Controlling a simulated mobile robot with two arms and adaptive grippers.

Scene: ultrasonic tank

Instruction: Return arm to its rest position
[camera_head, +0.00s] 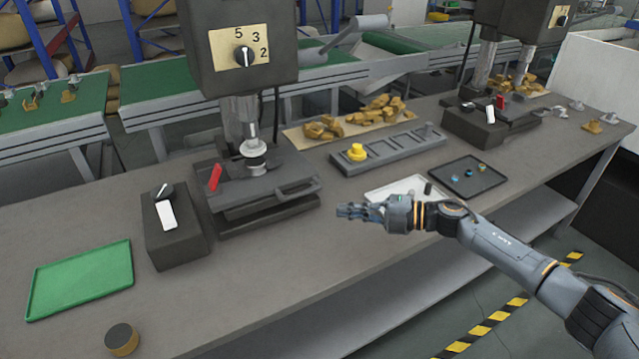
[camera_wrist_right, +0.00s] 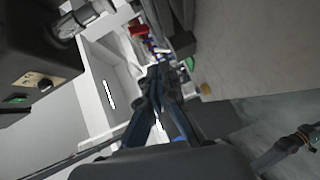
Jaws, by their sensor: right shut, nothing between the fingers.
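My right arm (camera_head: 510,255) comes in from the lower right in the head view. Its gripper (camera_head: 345,211) is held over the front edge of the grey workbench (camera_head: 300,270), fingers pointing left. The fingers are together with nothing between them. In the wrist view the dark fingers of the right gripper (camera_wrist_right: 155,85) also lie close together and empty. My left gripper does not show in the head view.
A white tray (camera_head: 385,194) lies just behind the right gripper, with a black tray (camera_head: 478,185) beside it. A press (camera_head: 255,180), a control box (camera_head: 178,235), a green tray (camera_head: 80,278) and a round canister (camera_head: 122,338) stand to the left. Open floor lies in front.

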